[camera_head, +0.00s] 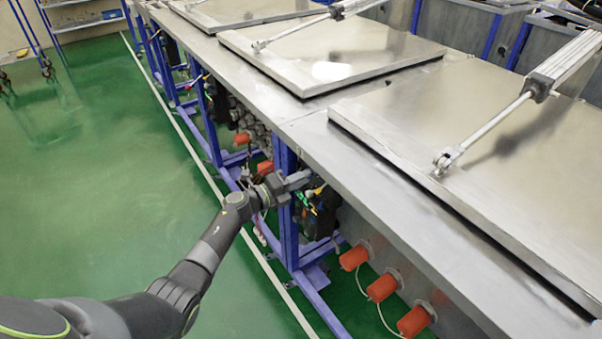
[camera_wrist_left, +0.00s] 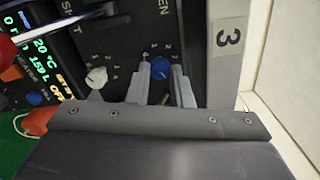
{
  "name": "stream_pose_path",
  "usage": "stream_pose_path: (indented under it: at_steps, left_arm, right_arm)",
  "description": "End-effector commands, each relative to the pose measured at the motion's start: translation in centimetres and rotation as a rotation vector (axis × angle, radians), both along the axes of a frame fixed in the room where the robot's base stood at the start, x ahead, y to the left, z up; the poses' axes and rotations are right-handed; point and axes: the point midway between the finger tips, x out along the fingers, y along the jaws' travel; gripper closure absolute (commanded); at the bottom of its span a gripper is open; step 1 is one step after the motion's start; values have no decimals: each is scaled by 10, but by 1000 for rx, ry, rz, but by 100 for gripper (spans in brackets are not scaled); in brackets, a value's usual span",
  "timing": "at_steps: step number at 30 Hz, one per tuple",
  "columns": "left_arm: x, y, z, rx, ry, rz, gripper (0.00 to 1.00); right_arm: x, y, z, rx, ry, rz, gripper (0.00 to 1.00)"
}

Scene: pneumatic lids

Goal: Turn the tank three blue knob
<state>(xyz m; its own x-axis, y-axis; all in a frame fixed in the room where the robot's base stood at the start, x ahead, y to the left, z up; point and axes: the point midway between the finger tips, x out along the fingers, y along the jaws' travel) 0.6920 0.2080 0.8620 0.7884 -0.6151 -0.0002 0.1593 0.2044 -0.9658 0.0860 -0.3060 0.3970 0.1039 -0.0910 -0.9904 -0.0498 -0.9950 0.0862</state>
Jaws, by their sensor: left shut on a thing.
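The blue knob (camera_wrist_left: 160,67) is on the dark control panel beside the plate marked 3 (camera_wrist_left: 229,38) in the left wrist view. My left gripper (camera_wrist_left: 160,78) has one finger on each side of this knob and is shut on it. A small line marker and numbers show around the knob. In the head view my left gripper (camera_head: 298,181) reaches the panel (camera_head: 318,212) below the table edge, beside a blue post. The knob is hidden there. My right gripper is not in view.
A white knob (camera_wrist_left: 97,77) sits left of the held knob, with a lit display (camera_wrist_left: 42,62) and another blue knob (camera_wrist_left: 34,98) further left. Metal lids (camera_head: 480,140) with pneumatic cylinders cover the tanks. Orange-red plugs (camera_head: 381,287) stick out low. Green floor (camera_head: 110,190) is clear.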

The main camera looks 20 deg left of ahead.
Motion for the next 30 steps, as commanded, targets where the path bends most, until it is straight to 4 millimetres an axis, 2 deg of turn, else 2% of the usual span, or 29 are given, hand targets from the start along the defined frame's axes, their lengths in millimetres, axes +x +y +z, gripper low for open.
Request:
stream_pose_path:
  at_steps: [1, 15, 30]
  left_arm:
    - [0, 0, 3, -34, 29, 1, 100]
    - [0, 0, 3, -388, 305, 2, 100]
    - [0, 1, 1, -709, 555, 3, 100]
  right_arm:
    - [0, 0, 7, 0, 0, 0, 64]
    - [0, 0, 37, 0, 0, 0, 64]
    - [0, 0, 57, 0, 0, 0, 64]
